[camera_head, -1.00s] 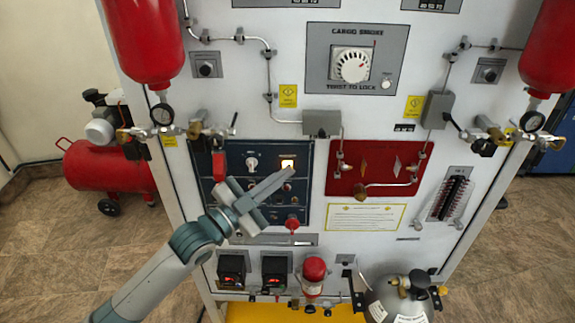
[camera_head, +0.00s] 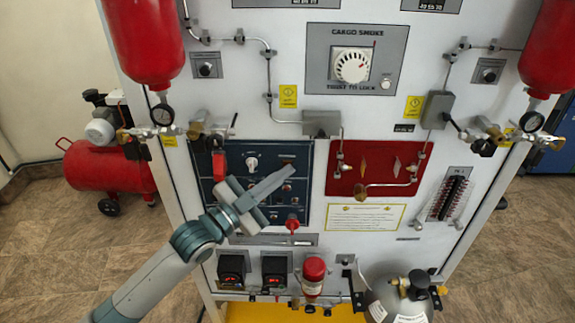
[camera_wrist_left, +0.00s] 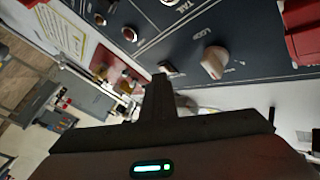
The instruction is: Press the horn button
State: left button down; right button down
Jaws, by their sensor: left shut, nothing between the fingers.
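The dark blue switch panel (camera_head: 225,158) is on the left half of the white trainer board. It carries a white knob (camera_head: 252,163), a red-covered part at its left edge and small buttons. I cannot read a horn label. My left gripper (camera_head: 287,173) is shut and empty, its tip over the panel's upper right part, hiding some of the controls. In the left wrist view the shut fingers (camera_wrist_left: 162,82) end close beside a small dark control (camera_wrist_left: 168,69); I cannot tell if they touch. A pale knob (camera_wrist_left: 213,62) is to the right there. My right gripper is not in view.
A red panel with piping (camera_head: 345,182) is right of the blue panel. Red bottles (camera_head: 143,40) hang at the board's upper corners, and a grey cylinder (camera_head: 395,300) stands low in front.

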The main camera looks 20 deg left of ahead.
pick_arm(q)
jog(key=shift+s+d+p, duration=0.2)
jog(key=shift+s+p, duration=0.1)
jog(key=shift+s, duration=0.4)
jog(key=s+p, duration=0.1)
jog(key=s, duration=0.1)
jog(key=s+d, duration=0.1)
jog(key=s, duration=0.1)
jog(key=shift+s+d+p, duration=0.2)
jog(key=shift+s+p, duration=0.2)
dwell(0.8)
